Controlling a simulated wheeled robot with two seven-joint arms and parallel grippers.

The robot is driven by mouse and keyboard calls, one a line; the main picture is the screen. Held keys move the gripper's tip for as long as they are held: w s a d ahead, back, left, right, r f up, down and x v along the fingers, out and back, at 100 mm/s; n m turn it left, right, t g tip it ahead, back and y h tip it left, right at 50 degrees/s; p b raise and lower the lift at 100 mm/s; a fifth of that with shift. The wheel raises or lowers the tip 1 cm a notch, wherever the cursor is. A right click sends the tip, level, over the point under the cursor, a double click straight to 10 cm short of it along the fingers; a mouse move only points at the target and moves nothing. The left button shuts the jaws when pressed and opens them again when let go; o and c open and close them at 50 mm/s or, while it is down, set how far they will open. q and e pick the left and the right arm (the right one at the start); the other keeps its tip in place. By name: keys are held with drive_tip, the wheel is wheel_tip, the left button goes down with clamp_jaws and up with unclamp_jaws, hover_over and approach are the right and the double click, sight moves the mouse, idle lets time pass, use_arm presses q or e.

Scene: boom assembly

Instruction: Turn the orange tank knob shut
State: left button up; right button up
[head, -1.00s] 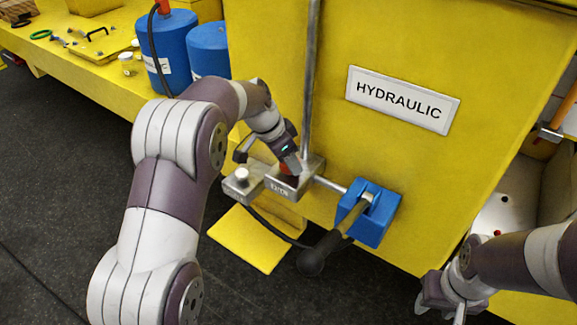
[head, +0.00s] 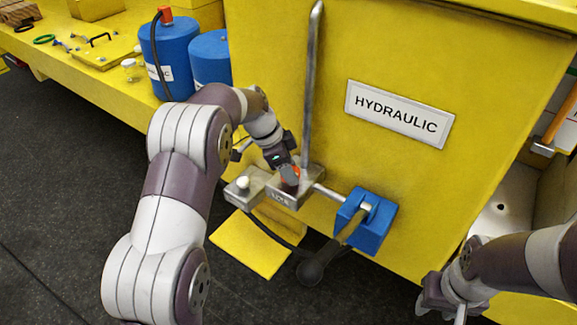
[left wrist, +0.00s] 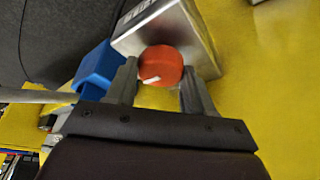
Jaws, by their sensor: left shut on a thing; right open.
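The orange tank knob (left wrist: 160,66) is a round orange cap with a white mark, on a grey metal block. In the left wrist view it sits between the two fingers of my left gripper (left wrist: 158,88). In the head view the knob (head: 290,173) is partly hidden by my left gripper (head: 288,172), which is shut on it from above. The metal block (head: 297,192) is fixed at the front of the yellow hydraulic tank (head: 420,190). My right gripper (head: 440,300) is open and empty at the lower right, away from the knob.
A blue block (head: 375,235) with a black-ended lever (head: 315,268) stands right of the metal block. A grey pipe (head: 312,80) rises behind it. A white knob (head: 243,183) is to its left. Blue canisters (head: 172,50) stand on the yellow ledge. Dark floor (head: 60,190) is clear at left.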

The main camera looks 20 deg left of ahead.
use_arm(q)
drive_tip(key=o, duration=1)
drive_tip(key=p+v, duration=1)
drive_tip(key=v, duration=0.2)
drive_tip(key=shift+a+r, duration=0.25)
drive_tip(key=shift+r, duration=0.05)
drive_tip(key=shift+s, duration=0.1)
